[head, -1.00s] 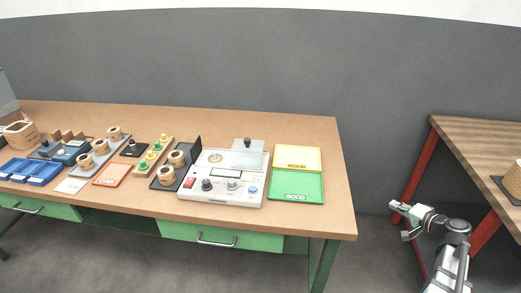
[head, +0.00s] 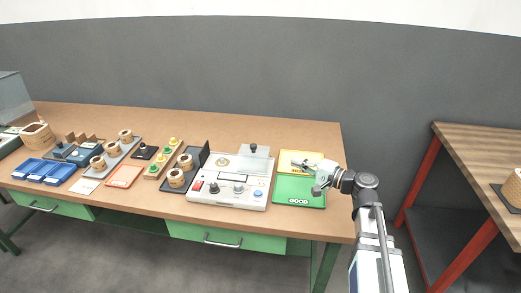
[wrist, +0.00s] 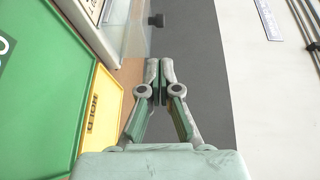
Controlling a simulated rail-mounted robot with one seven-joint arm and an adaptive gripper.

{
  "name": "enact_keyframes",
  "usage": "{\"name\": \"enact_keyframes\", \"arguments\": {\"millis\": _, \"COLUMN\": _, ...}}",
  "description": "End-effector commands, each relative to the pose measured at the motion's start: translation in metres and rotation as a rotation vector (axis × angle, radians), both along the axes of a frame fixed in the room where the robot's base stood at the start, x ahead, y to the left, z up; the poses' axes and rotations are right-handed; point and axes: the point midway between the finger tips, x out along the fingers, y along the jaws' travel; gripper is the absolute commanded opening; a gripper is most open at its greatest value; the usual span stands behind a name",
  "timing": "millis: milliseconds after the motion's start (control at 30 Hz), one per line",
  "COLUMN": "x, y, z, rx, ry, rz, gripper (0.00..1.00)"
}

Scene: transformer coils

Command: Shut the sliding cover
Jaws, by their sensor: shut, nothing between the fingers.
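The white test machine (head: 226,194) stands on the wooden bench, with knobs and buttons on its front panel. Its sliding cover (head: 250,161) is a clear grey plate with a dark knob on top, at the machine's back right. A round copper-coloured part (head: 222,161) lies uncovered left of it. My gripper (head: 305,164) is over the yellow and green trays, right of the cover and apart from it. In the wrist view, my gripper (wrist: 159,72) has its fingers together and empty. The cover (wrist: 136,28) and its knob show at the top there.
The green GOOD tray (head: 298,191) and yellow HOLD tray (head: 288,154) lie right of the machine, beneath my gripper. A black upright panel (head: 205,155) stands at the machine's left. Coils on stands and blue bins (head: 47,172) fill the bench's left. Another table (head: 478,150) stands right.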

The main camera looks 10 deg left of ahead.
Motion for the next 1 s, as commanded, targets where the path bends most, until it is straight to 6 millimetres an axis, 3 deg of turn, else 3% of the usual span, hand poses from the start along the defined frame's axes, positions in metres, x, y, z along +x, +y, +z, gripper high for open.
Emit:
{"name": "enact_keyframes", "arguments": {"millis": 267, "x": 0.011, "y": 0.025, "z": 0.001, "rx": 0.005, "ry": 0.003, "rz": 0.009, "gripper": 0.0}}
{"name": "enact_keyframes", "arguments": {"millis": 733, "x": 0.055, "y": 0.1, "z": -0.003, "rx": 0.005, "ry": 0.003, "rz": 0.009, "gripper": 0.0}}
{"name": "enact_keyframes", "arguments": {"millis": 1000, "x": 0.067, "y": 0.122, "z": -0.006, "rx": 0.004, "ry": 0.003, "rz": 0.008, "gripper": 0.0}}
